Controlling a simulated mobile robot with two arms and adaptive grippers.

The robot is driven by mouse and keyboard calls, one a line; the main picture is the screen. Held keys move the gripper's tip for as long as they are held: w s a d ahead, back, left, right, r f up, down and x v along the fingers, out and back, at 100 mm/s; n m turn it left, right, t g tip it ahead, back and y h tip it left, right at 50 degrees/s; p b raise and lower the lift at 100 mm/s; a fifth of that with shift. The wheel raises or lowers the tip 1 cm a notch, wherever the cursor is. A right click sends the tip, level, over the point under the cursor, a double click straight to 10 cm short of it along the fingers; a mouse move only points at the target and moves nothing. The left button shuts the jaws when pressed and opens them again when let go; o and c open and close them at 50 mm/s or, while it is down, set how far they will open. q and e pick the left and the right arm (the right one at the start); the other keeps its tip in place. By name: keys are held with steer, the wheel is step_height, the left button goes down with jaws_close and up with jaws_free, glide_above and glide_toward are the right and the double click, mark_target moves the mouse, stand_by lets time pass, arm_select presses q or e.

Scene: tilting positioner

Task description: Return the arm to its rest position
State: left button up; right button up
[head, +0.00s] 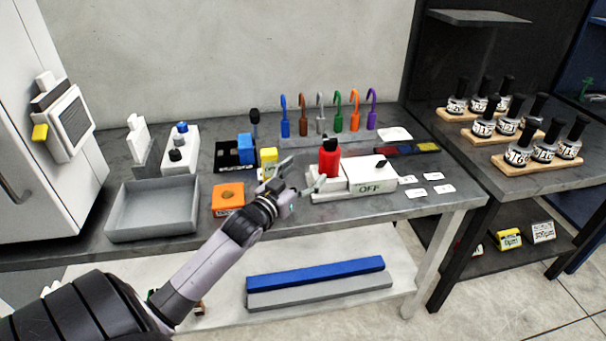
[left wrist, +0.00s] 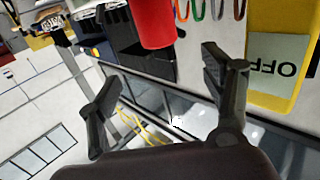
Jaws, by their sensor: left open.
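My left arm comes in from the lower left in the head view. Its gripper (head: 303,174) is open and empty above the front part of the bench. An upside-down OFF label (left wrist: 279,62) on a yellow surface is at the right. My right gripper is not in view.
A grey tray (head: 152,232) and an orange block (head: 228,198) stand left of the gripper. A yellow block (head: 268,160) is close behind it. Several coloured hooks (head: 320,116) stand at the back. Several small bottles (head: 518,152) stand on the right table. White cards (head: 425,192) lie near the edge.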

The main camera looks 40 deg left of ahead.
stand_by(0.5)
arm_select(q)
steer(key=s+d+f+m+g+h, duration=0.1)
steer(key=s+d+f+g, duration=0.6)
steer(key=s+d+f, duration=0.6)
steer(key=s+d+f+m+g, duration=0.1)
steer(key=s+d+f+g, duration=0.25)
steer(key=s, duration=0.55)
steer(key=s+d+f+m+g, duration=0.1)
steer(key=s+d+f+g, duration=0.1)
steer(key=s+d+g, duration=0.45)
steer(key=s+a+f+t, duration=0.1)
steer(key=s+f, duration=0.1)
steer(key=f, duration=1.1)
steer(key=s+a+f, duration=0.1)
steer(key=s+f, duration=0.1)
steer(key=f, duration=1.1)
steer(key=s+a+f+g, duration=0.1)
steer(key=s+a+f, duration=0.1)
steer(key=s+f, duration=1.3)
steer(key=shift+s+a+f+h, duration=0.3)
steer(key=shift+s+f, duration=0.05)
steer(key=shift+s, duration=0.2)
